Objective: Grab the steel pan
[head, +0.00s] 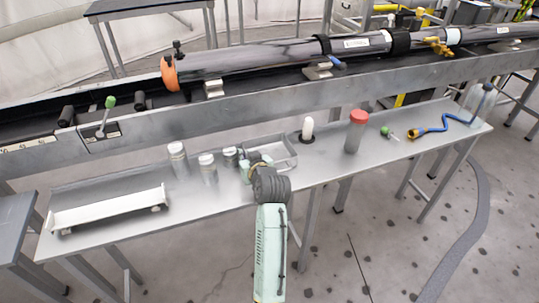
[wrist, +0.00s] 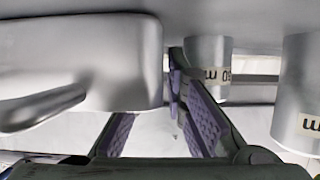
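The steel pan (head: 283,151) is a shallow rectangular metal tray on the grey bench in the head view. My gripper (head: 255,165) is at its left end, low over the bench, partly covering that end. In the wrist view the pan (wrist: 80,62) fills the upper left as a smooth silver shape. My gripper (wrist: 158,125) shows there with two purple-padded fingers spread apart. The pan's rounded end reaches across to the right finger and hides the left fingertip. Whether the fingers touch the pan I cannot tell.
Silver canisters (head: 208,169) stand just left of my gripper; two marked cylinders (wrist: 207,65) show close right of the fingers. A white rack (head: 108,209) lies further left. A white-topped item (head: 307,130) and a red-capped jar (head: 355,132) stand right of the pan.

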